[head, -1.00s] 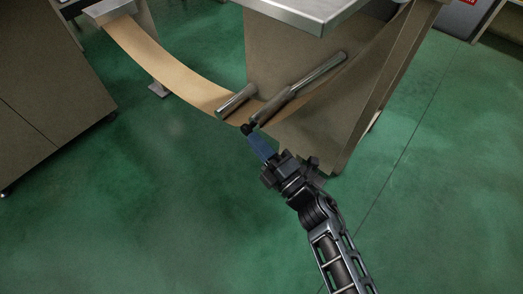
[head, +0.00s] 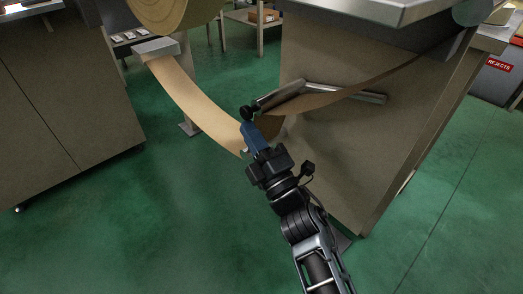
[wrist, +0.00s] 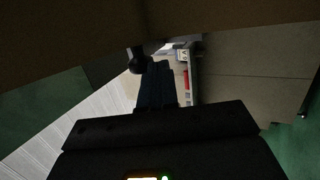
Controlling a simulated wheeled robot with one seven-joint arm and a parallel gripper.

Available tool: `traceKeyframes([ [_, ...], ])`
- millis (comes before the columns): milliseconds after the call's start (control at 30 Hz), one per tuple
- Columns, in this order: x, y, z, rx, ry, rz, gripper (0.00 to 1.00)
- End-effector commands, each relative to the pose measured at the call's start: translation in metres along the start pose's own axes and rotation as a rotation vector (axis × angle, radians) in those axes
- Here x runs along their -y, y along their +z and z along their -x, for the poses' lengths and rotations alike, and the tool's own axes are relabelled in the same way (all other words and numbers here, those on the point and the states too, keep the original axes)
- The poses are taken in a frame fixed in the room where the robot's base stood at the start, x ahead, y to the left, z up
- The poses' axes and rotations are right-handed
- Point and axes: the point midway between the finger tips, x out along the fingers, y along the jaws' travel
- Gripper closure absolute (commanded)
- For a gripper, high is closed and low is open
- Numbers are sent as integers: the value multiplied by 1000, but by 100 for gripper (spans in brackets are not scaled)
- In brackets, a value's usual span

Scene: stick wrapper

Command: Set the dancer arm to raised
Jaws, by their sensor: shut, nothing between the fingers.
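The dancer arm (head: 345,93) is a metal bar on the side of the brown machine cabinet. It lies close to level, its left end a little higher than its right. A metal roller (head: 281,93) is at its left end, with a black knob (head: 248,112) at the near tip. My gripper (head: 249,127) is shut and empty, its blue fingers just below the knob. They look very close to it or touching; I cannot tell which. In the wrist view the knob (wrist: 138,60) is beside the fingertips (wrist: 154,66).
The web runs from a metal plate (head: 154,47) down to the roller, then up right. A metal tabletop (head: 365,12) overhangs the cabinet (head: 340,150). Another cabinet (head: 65,110) stands at left. Green floor (head: 120,220) is clear between them.

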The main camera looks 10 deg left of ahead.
Motion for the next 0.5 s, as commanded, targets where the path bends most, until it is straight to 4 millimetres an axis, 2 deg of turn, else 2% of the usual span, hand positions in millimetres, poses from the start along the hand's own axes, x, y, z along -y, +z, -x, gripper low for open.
traceKeyframes([
  [33,-9,-1,-8,-2,3,1,100],
  [200,-25,-3,-24,-1,5,2,100],
  [500,-40,-5,-36,0,4,0,100],
])
